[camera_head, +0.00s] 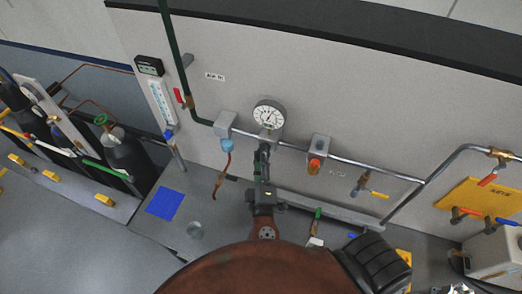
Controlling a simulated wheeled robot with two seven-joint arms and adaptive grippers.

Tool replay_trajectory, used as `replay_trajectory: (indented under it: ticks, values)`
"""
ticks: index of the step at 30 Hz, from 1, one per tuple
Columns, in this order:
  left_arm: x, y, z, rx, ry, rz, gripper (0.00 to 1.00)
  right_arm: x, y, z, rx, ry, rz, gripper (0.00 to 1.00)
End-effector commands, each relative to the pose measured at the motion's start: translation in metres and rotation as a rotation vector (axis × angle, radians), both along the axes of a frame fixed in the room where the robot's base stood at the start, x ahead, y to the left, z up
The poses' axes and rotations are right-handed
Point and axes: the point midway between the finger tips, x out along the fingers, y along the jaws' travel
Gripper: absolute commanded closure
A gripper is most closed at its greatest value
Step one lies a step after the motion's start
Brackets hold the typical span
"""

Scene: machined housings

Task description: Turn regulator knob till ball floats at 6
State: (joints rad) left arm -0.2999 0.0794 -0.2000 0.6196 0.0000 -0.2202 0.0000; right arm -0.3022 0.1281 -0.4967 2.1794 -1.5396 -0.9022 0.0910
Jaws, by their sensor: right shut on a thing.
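My right gripper (263,152) reaches up from below to just under this gauge. It is shut on what appears to be the regulator knob there, which the fingers hide. A white flowmeter tube (161,103) with a dark display above it stands on the panel to the left. Its ball and scale marks are too small to read. A blue knob (168,133) sits at its lower end. My left gripper is not in view.
A blue-capped fitting (227,146) and an orange-capped fitting (315,165) flank my right gripper. Red-handled (178,96) and yellow-handled (379,195) valves sit along the pipes. Gas cylinders (124,153) stand at left. A blue square (164,204) lies on the grey surface.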

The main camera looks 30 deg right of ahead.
Motion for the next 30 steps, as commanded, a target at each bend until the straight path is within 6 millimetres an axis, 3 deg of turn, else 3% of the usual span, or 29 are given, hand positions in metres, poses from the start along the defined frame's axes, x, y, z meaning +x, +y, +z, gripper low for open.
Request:
replay_trajectory:
  ticks: [1, 9, 28, 29, 30]
  values:
    - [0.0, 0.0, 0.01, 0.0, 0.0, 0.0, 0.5, 0.0, -0.001, 0.004, -0.021, 0.025, -0.002, 0.93]
    - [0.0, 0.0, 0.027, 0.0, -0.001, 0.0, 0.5, 0.0, 0.0, 0.002, -0.104, 0.12, -0.002, 0.93]
    - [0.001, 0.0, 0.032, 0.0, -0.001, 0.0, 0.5, 0.0, -0.001, 0.0, -0.137, 0.156, -0.003, 0.93]
    - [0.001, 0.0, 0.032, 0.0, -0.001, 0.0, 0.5, 0.0, -0.001, 0.0, -0.136, 0.155, -0.003, 0.68]
    - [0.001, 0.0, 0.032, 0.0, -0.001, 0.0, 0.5, 0.0, -0.001, 0.0, -0.136, 0.155, -0.003, 0.65]
